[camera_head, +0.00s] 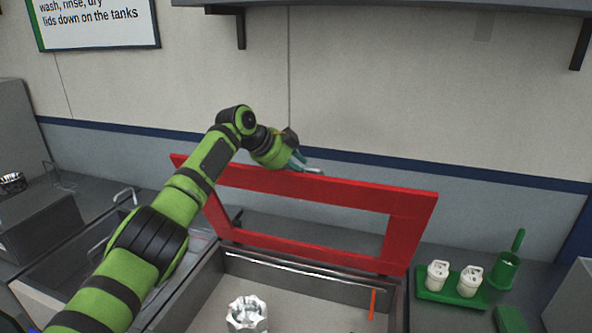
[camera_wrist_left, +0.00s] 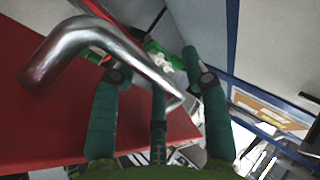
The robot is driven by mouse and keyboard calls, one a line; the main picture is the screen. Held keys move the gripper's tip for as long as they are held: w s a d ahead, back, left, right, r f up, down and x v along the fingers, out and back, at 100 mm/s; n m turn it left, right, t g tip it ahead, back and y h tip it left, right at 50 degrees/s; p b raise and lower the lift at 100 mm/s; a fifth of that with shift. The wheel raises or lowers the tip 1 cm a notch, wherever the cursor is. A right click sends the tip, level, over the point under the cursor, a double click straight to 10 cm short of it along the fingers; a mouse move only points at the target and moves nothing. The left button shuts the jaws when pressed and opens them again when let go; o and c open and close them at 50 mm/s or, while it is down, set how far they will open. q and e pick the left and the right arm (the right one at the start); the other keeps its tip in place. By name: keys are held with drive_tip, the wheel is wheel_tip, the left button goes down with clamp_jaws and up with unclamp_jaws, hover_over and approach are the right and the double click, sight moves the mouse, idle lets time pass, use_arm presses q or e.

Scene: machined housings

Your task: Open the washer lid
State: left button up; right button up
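The washer lid (camera_head: 310,186) is a red frame with a rectangular opening. It stands raised, tilted up at the back edge of the grey washer tank (camera_head: 290,266), whose inside is exposed. My left gripper (camera_head: 312,169) is at the lid's top edge, partly hidden behind it. In the left wrist view, its teal fingers (camera_wrist_left: 160,85) are spread apart beside the bent metal lid handle (camera_wrist_left: 90,35). The handle's end lies between the fingers, but I cannot tell whether they touch it. The lid's red surface (camera_wrist_left: 45,135) fills the lower left there. My right gripper is not in view.
On the right stand a green tray (camera_head: 440,292) with two white items and a green cup with a brush (camera_head: 505,266). A shelf (camera_head: 400,5) overhangs above. Another tank (camera_head: 85,245) is at the left.

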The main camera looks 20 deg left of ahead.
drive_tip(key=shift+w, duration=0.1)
use_arm(q)
drive_tip(key=shift+f, duration=0.1)
drive_tip(key=v, duration=1.2)
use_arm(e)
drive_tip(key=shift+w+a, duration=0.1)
